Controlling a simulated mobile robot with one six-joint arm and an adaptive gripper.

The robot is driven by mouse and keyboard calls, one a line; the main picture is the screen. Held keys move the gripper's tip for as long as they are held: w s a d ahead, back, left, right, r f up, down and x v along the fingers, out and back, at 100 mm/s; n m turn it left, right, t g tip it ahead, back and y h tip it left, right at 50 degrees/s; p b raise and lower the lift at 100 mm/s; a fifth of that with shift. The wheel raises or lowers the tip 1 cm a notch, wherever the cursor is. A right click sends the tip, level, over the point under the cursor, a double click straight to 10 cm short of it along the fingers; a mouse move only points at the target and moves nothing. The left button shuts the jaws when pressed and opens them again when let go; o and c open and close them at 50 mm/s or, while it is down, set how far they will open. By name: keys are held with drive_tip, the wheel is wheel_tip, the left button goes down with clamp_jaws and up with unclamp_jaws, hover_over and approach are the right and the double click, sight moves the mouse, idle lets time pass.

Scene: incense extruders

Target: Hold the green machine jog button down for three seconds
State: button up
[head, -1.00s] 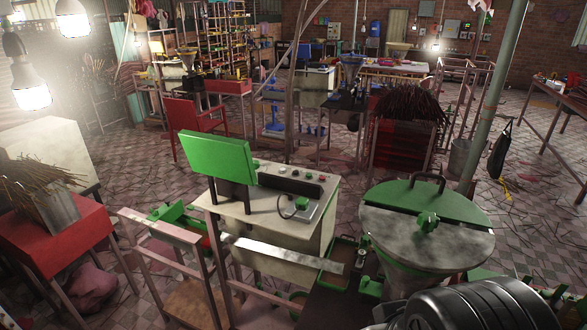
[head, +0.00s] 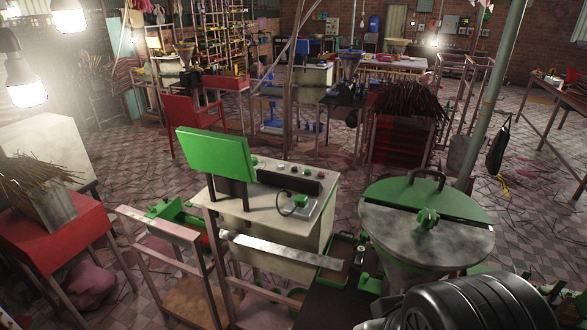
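The green machine (head: 259,222) stands in the middle of the head view, with a pale cabinet and a tilted green panel (head: 215,153) on its left side. Its top carries a dark control strip (head: 289,182) with several small red and green buttons behind it. A small grey control box (head: 303,202) with a green button (head: 302,199) and a looped cable sits at the front right of the top. Which button is the jog button, I cannot tell for sure. My gripper is not visible in this view.
A round hopper with a green half lid (head: 425,200) stands right of the machine, with a black ribbed body (head: 470,303) in front. Metal rails (head: 285,252) run before the cabinet. A red table with incense sticks (head: 50,240) is at left. Tiled floor (head: 150,170) lies open behind.

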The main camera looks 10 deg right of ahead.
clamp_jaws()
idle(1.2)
